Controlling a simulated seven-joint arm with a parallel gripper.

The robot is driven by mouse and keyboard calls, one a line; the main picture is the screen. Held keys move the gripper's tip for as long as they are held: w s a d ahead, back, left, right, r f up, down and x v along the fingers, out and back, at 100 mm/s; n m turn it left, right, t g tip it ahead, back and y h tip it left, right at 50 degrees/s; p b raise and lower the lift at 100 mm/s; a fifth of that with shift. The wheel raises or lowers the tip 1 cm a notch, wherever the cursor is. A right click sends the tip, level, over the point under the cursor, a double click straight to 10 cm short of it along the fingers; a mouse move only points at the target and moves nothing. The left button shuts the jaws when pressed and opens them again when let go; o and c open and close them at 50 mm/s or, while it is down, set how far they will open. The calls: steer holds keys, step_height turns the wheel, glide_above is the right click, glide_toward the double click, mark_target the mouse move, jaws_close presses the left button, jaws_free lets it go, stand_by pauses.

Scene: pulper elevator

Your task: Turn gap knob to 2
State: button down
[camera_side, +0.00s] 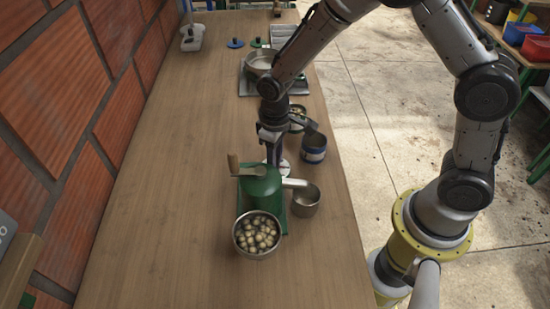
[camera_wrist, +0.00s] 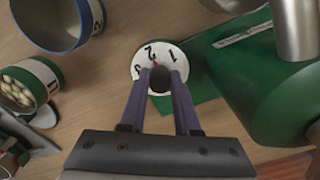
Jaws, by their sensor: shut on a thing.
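A small red mark beside the knob points close to the 2. My gripper (camera_wrist: 159,80) points down with its two fingers on either side of the knob, shut on it. In the side view my gripper (camera_side: 272,154) is just behind the green pulper (camera_side: 262,184), which partly hides the fingertips and knob.
A steel bowl (camera_side: 239,245) of pale round fruit stands in front of the pulper. A steel cup (camera_side: 306,203) is at its right. A blue-banded pot (camera_side: 314,155) stands close to the right of my gripper.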

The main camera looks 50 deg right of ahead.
steer(key=c, duration=0.6)
jaws_free()
steer(key=shift+c, duration=0.2)
steer(key=shift+r, duration=0.15)
step_height(320, 180, up, 14)
